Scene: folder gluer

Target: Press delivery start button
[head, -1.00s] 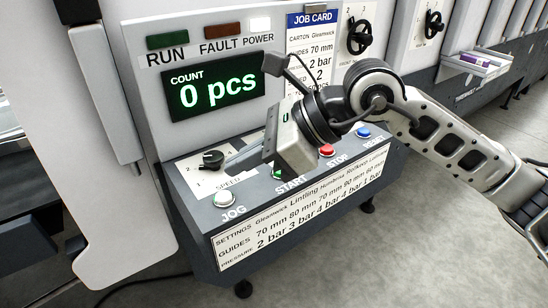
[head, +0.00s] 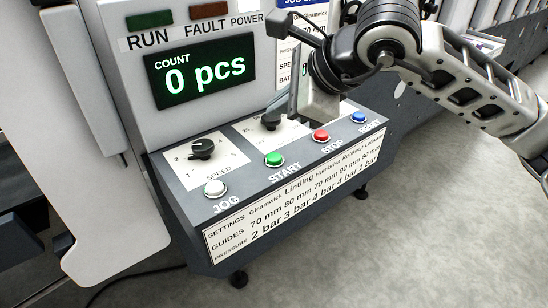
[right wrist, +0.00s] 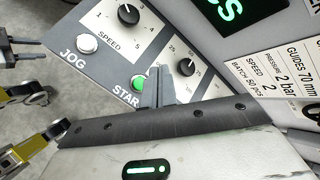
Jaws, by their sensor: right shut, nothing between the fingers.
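The green START button (head: 273,159) is on the sloping top of the control box, between the white JOG button (head: 214,188) and the red STOP button (head: 321,136). In the head view it is uncovered. My right gripper (head: 298,116) is shut and empty, over the panel behind and to the right of START. In the right wrist view the shut fingers (right wrist: 157,82) point across the panel, and the START button (right wrist: 138,84) shows just left of them. The end of its label is hidden there. My left gripper is not seen in the head view.
The blue RESET button (head: 359,117) is right of STOP. The speed knob (head: 202,148) and a second knob (head: 269,120) stand up behind the buttons. The count display (head: 200,76) reads 0 pcs. A settings card (head: 290,207) covers the front face.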

